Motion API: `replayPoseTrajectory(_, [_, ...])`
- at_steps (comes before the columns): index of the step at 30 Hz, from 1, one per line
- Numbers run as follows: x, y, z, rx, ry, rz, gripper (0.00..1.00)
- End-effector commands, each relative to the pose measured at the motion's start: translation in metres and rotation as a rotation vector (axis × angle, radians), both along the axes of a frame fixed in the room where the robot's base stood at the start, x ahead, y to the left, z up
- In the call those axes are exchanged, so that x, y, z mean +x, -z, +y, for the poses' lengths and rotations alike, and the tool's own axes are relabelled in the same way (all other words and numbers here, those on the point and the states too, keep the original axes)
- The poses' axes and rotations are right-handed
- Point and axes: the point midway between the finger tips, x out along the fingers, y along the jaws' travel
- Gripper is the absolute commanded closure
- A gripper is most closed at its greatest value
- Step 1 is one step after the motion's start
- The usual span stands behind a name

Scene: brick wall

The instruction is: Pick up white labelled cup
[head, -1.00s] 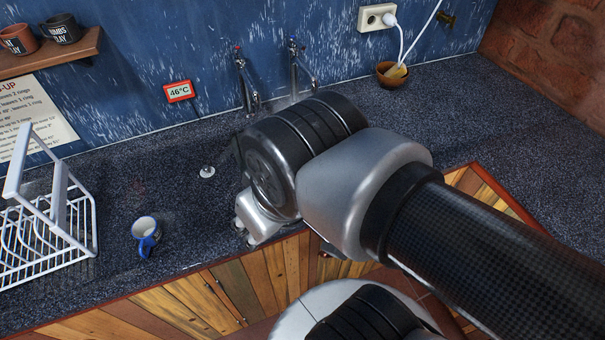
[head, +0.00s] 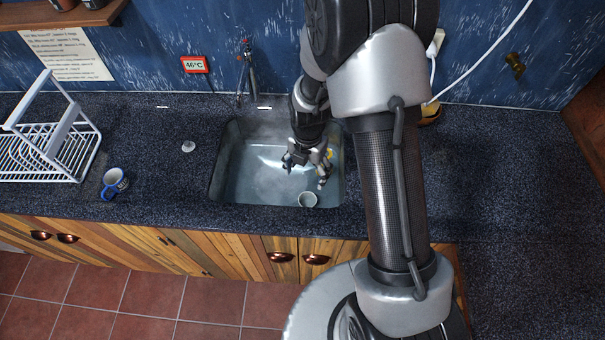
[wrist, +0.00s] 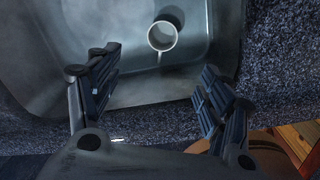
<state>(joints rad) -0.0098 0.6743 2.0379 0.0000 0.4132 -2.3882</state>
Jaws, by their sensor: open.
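A white cup (head: 307,199) is in the sink, near its front wall. In the wrist view the same cup (wrist: 161,37) shows its round opening, with a handle pointing down in the picture; I can make out no label on it. My gripper (head: 305,173) is over the sink, behind the cup, open and empty. In the wrist view the two fingers of my gripper (wrist: 160,78) are spread apart, and the cup shows beyond the gap between them, not touched.
The metal sink (head: 240,180) has raised walls around the cup. A blue mug (head: 114,183) and a white dish rack (head: 75,150) stand on the counter to the left. A tap (head: 245,75) rises behind the sink. The counter (head: 500,180) on the right is clear.

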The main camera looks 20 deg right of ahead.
Motion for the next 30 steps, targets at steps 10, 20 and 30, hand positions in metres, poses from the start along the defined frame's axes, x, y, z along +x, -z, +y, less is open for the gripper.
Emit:
replayPoseTrajectory(10, [-0.002,0.058,0.000,0.000,-0.105,0.020,0.27])
replayPoseTrajectory(20, [-0.002,0.125,0.000,0.000,-0.103,0.019,0.27])
replayPoseTrajectory(30, [-0.001,0.147,-0.001,-0.001,-0.102,0.017,0.27])
